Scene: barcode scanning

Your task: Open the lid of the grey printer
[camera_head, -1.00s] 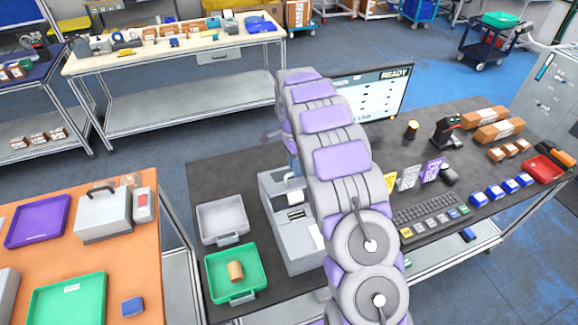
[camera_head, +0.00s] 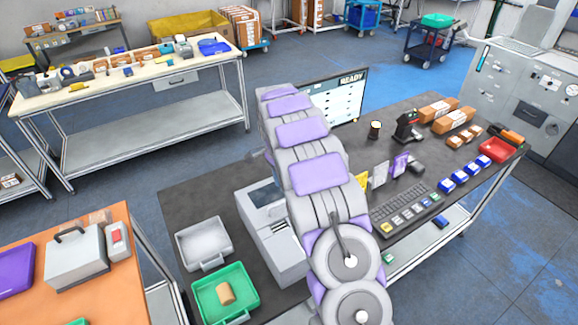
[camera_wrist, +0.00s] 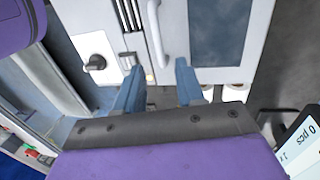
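The grey printer (camera_head: 278,245) stands on the dark bench, partly hidden by my arm in the head view. A framed dark window on its lid (camera_head: 265,194) shows at the printer's far end. In the wrist view the lid (camera_wrist: 262,45) has a dark blue window and a pale bar handle (camera_wrist: 170,38). My gripper (camera_wrist: 160,68) is open, its two blue-grey fingers apart near the lower end of the handle. I cannot tell whether they touch it, or how far the lid is raised. The gripper is hidden behind my arm in the head view.
A grey tray (camera_head: 204,240) and a green tray (camera_head: 250,287) with a tan roll (camera_head: 225,292) lie left of the printer. A monitor (camera_head: 342,95) stands behind my arm, and a keyboard (camera_head: 404,207) lies to the right. Bare bench shows at the far left corner.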

